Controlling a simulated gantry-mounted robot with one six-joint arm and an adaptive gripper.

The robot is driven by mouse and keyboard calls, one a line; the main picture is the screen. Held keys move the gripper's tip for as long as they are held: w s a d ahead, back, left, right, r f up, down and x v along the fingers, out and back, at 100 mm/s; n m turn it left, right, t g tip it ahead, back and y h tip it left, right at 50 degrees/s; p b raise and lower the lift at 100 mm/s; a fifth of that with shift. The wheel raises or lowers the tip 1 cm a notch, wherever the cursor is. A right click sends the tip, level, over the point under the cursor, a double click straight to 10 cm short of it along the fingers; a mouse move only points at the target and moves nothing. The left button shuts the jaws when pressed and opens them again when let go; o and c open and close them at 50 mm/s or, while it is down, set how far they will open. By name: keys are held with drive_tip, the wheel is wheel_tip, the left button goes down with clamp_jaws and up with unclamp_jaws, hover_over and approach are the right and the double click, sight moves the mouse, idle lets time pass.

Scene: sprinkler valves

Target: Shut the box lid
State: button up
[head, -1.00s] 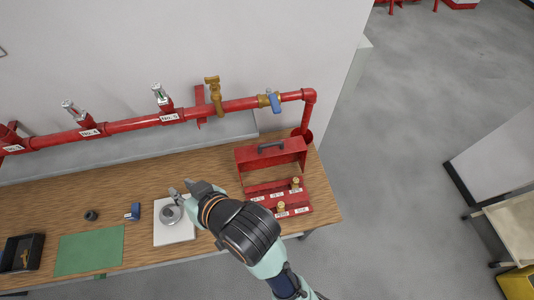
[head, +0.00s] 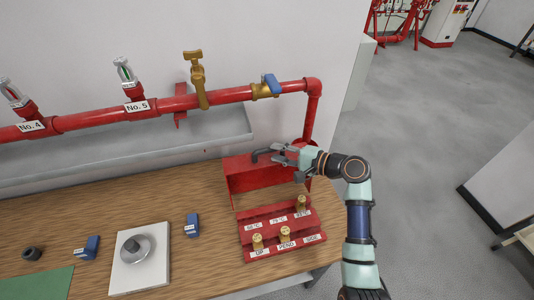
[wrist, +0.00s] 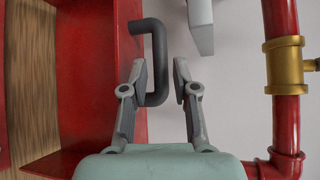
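The red box (head: 275,252) stands open at the right end of the wooden bench. Its red lid (head: 240,181) is raised at the back, with a dark grey handle (head: 262,152) on it. Brass sprinkler heads stand in the labelled front tray, one (head: 257,242) by "UP", one (head: 285,235) by "PEND" and one (head: 302,203) by "93°C". My gripper (head: 283,155) is at the handle. In the wrist view my gripper (wrist: 160,75) is open, its fingers either side of the handle bar (wrist: 160,45), with a visible gap at the right finger.
A red pipe (head: 225,97) with brass valves runs along the wall behind the lid. Bare bench lies between.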

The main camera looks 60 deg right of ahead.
sight(271, 151)
drive_tip(key=x, duration=0.4)
drive_tip(key=shift+w+f+b, duration=0.1)
drive_tip(key=shift+w+b, duration=0.05)
drive_tip(key=shift+b, duration=0.15)
clamp_jaws()
